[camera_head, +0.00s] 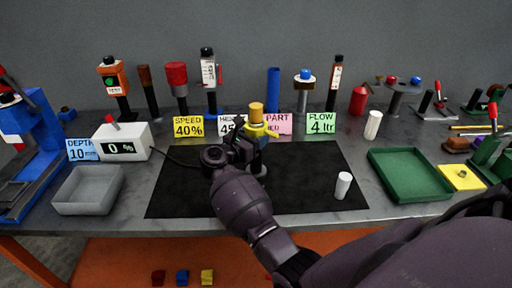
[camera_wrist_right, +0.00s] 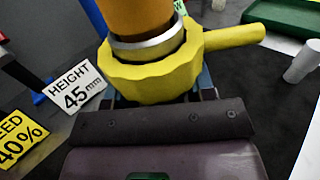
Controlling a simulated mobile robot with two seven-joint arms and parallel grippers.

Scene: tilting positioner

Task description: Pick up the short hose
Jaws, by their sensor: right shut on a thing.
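My right gripper (camera_head: 246,146) is over the middle of the black mat, shut on a yellow collar-like part (camera_wrist_right: 150,75) with a side handle. The collar also shows in the head view (camera_head: 259,131). An orange-tan cylinder (camera_wrist_right: 138,15) with a grey metal band stands in the collar; its top shows in the head view (camera_head: 257,111). My fingertips are mostly hidden behind the yellow part. I cannot tell for sure which thing is the short hose. One short white tube (camera_head: 343,185) stands on the mat's right side, another (camera_head: 373,125) behind it. My left gripper is not in view.
The black mat (camera_head: 190,195) is clear at front left. A grey tray (camera_head: 88,190) is at left, a green tray (camera_head: 410,175) at right. Label cards, including a yellow speed card (camera_head: 188,127), and upright tools, including a blue tube (camera_head: 273,90), line the back.

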